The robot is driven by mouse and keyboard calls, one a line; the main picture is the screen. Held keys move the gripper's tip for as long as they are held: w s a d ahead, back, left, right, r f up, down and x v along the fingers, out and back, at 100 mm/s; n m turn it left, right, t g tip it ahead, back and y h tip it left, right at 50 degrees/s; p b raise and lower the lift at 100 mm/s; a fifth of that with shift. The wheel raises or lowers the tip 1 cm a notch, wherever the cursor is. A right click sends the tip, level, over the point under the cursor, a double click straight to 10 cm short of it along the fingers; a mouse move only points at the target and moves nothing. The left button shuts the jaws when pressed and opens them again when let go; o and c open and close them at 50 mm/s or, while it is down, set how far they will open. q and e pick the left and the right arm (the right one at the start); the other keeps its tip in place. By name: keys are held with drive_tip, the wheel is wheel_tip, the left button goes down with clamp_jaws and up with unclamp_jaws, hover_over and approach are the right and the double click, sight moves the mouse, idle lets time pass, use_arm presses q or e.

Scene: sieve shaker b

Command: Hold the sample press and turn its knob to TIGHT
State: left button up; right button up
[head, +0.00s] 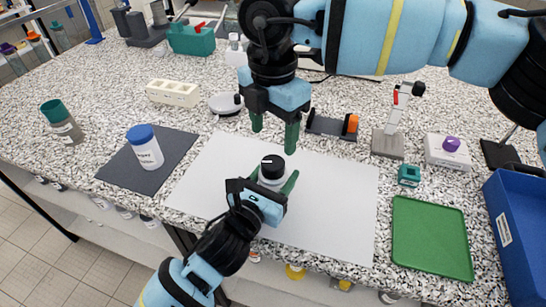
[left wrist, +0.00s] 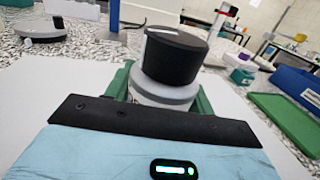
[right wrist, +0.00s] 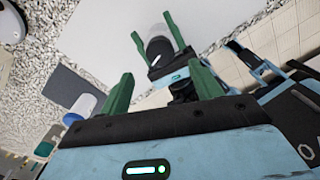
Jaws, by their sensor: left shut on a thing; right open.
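The sample press is a small whitish cylinder (left wrist: 165,95) with a black knob (head: 272,167) on top, standing upright on the white mat (head: 340,210). The knob carries a white line; any TIGHT mark is too small to read. My left gripper (head: 278,186) is shut on the press body below the knob, with green fingers on both sides. The left wrist view shows the knob (left wrist: 175,55) clear of the fingers. My right gripper (head: 274,132) is open and empty, pointing down above and behind the press, apart from the knob. The right wrist view shows the press (right wrist: 160,47) beyond its fingertips.
A blue-capped jar (head: 145,147) stands on a dark mat (head: 178,162) at left. A white block with wells (head: 173,93), a small rail with an orange end (head: 332,126) and a grey stand (head: 388,143) are behind. A green tray (head: 431,238) and blue bin (head: 520,225) are at right.

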sight(273, 162)
wheel_tip(273, 162, down, 8)
drive_tip(key=shift+r, duration=0.2)
drive_tip(key=c, duration=1)
